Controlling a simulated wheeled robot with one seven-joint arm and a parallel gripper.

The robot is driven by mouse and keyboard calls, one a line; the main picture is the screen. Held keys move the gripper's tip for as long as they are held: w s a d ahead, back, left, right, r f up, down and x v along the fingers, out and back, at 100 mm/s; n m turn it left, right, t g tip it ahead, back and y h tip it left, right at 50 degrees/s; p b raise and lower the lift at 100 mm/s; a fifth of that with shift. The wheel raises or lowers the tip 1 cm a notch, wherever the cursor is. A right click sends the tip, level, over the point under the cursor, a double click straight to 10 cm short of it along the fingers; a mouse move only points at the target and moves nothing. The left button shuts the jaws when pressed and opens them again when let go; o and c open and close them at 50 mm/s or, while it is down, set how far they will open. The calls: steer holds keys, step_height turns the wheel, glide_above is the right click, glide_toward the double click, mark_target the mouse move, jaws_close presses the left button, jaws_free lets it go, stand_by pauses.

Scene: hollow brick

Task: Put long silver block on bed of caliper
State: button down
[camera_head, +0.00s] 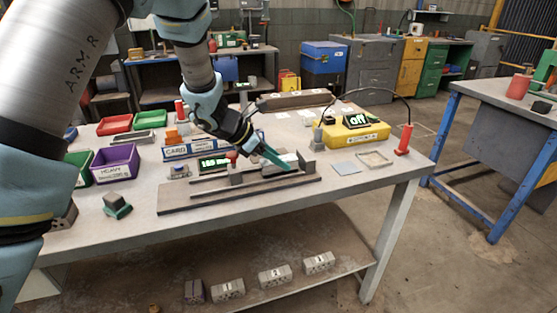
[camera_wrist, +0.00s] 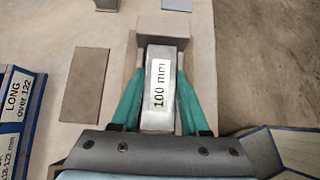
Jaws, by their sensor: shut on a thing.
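A long silver block labelled 100 mm (camera_wrist: 160,98) lies between the teal fingers of my gripper (camera_wrist: 157,108) in the wrist view. The fingers are shut on its sides. In the head view my gripper (camera_head: 277,160) is over the caliper, with the silver block (camera_head: 284,159) partly hidden by the fingers. I cannot tell whether the block touches the bed. A grey block-like part (camera_wrist: 163,27) lies beyond its far end.
The caliper's green display (camera_head: 213,163) stands behind the bed. A yellow unit reading off (camera_head: 350,134) is at the back right. Purple (camera_head: 115,165), red (camera_head: 115,125) and green (camera_head: 150,119) bins are at the left. A blue-edged card tray (camera_head: 190,151) stands behind. A small dark-and-green object (camera_head: 117,205) lies front left.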

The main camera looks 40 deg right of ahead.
steer(key=shift+f, duration=0.15)
steer(key=shift+c, duration=2)
jaws_free()
steer(key=shift+r+p, duration=0.45)
steer(key=shift+r, duration=0.05)
steer(key=b+v, duration=0.1)
steer(key=v, duration=1.1)
steer(key=shift+b, duration=0.3)
steer(key=shift+r, duration=0.1)
